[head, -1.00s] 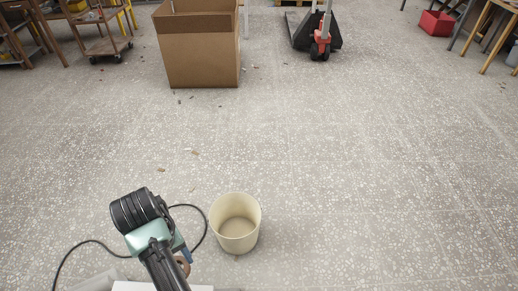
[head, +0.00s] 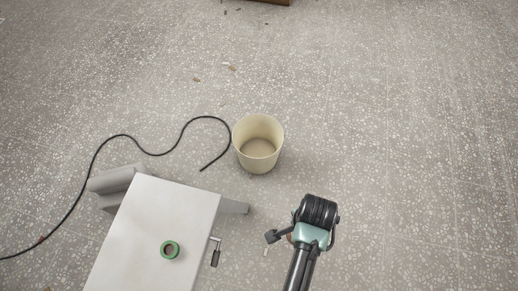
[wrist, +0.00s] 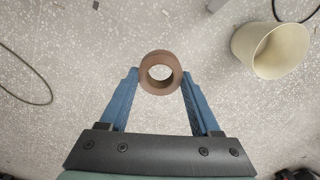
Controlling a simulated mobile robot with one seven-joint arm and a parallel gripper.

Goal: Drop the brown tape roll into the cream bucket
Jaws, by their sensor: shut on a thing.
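The brown tape roll (wrist: 148,82) is held between the blue fingertips of my gripper (wrist: 160,76) in the wrist view, its round hole facing the camera. The cream bucket (wrist: 258,58) stands to the upper right of the roll in that view, apart from it. In the head view the cream bucket (head: 245,152) stands upright on the floor, and its inside looks empty. My arm's end is below and right of the bucket there. My fingers and the roll are mostly hidden behind my wrist in the head view.
A white-topped table (head: 145,225) stands at lower left with a green tape roll (head: 162,253) on it. A black cable (head: 140,150) curves over the floor left of the bucket. Floor right of the bucket is clear apart from small scraps.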

